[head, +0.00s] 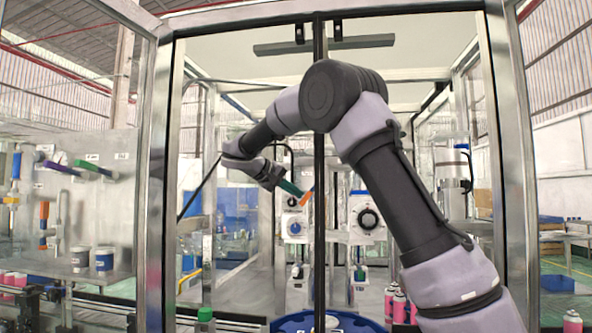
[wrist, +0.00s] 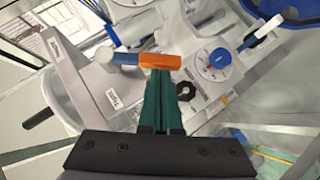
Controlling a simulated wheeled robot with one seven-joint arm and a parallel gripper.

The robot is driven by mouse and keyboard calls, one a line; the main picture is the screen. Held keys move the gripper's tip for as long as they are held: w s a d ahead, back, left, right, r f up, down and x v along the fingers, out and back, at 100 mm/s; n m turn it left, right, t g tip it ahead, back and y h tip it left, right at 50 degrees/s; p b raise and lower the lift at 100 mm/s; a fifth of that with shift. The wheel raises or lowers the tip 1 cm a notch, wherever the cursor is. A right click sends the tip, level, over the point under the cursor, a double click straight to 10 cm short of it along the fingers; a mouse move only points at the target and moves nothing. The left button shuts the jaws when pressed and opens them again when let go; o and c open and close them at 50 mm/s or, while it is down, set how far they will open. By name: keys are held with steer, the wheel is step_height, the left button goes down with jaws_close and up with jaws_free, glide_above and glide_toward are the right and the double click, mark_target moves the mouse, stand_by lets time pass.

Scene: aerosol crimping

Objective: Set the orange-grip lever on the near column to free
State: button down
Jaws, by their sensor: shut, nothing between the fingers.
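The orange grip (wrist: 160,61) of the lever lies across the view just beyond my fingertips in the wrist view. Its lever joins a pale machine body, with a blue part (wrist: 126,58) at its left. The orange grip also shows in the head view (head: 307,198), small and slanted, beside my fingertips. My gripper (wrist: 163,76) has green fingers that are closed together, with nothing between them. The fingertips meet or nearly meet the near side of the orange grip; whether they touch, I cannot tell. My gripper also shows in the head view (head: 297,193). Lever markings are unreadable.
A dial with a blue knob (wrist: 220,58) and a black knob (wrist: 187,90) are right of my fingers. A black handle (wrist: 38,119) sticks out at left. In the head view, a second dial (head: 368,218) is to the right, and a dark door post (head: 319,240) stands in front.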

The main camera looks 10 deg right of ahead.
steer(key=shift+s+d+f+n+h, duration=0.1)
steer(key=shift+d+f+n+h, duration=0.2)
steer(key=shift+f+n+h, duration=0.35)
steer(key=shift+r, duration=0.15)
